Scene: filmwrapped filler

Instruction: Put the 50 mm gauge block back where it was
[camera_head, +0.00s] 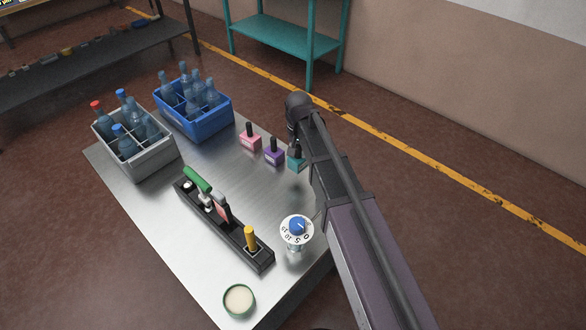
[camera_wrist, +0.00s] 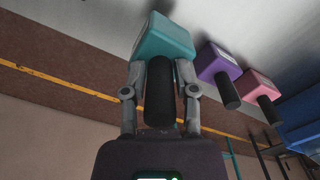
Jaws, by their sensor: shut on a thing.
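A teal block (camera_head: 295,162) with a black handle is at the table's right edge in the head view. My gripper (camera_wrist: 163,76) is shut on the black handle of this teal block (camera_wrist: 163,38), one finger on each side. A purple block (camera_head: 274,157) and a pink block (camera_head: 250,141), each with a black handle, stand in a row to its left. The wrist view shows the purple block (camera_wrist: 218,62) and pink block (camera_wrist: 257,84) beside the teal one. I cannot read which block is 50 mm, nor tell whether the teal one touches the table.
On the metal table (camera_head: 160,215) stand a grey crate (camera_head: 150,163) and a blue crate (camera_head: 205,127) with bottles, a black rack (camera_head: 222,233) with tools, a blue-knobbed dial (camera_head: 296,230) and a round green-rimmed dish (camera_head: 239,300). The table is clear between blocks and rack.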

